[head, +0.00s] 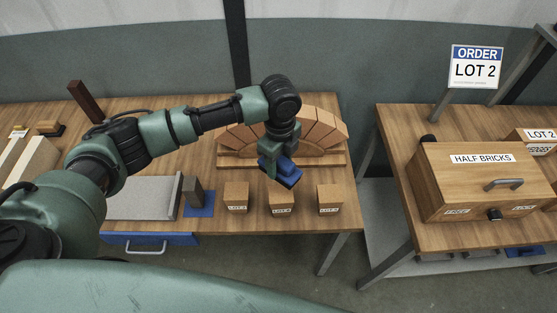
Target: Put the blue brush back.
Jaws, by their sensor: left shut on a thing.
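My left gripper (270,170) points down above the left table, in front of the wooden arch. It is shut on the blue brush (287,175), a dark blue block that hangs tilted over the row of labelled blocks. The gripper hides part of the brush. A flat blue mat (200,211) lies on the table to the left, with a dark grey upright block (194,190) standing on it. My right gripper is not in view.
Labelled wooden blocks (237,196) line the table's front edge below the brush. The arch (325,132) stands behind. A grey slab (140,198) lies left of the mat. A gap separates the right table with its "HALF BRICKS" box (470,180).

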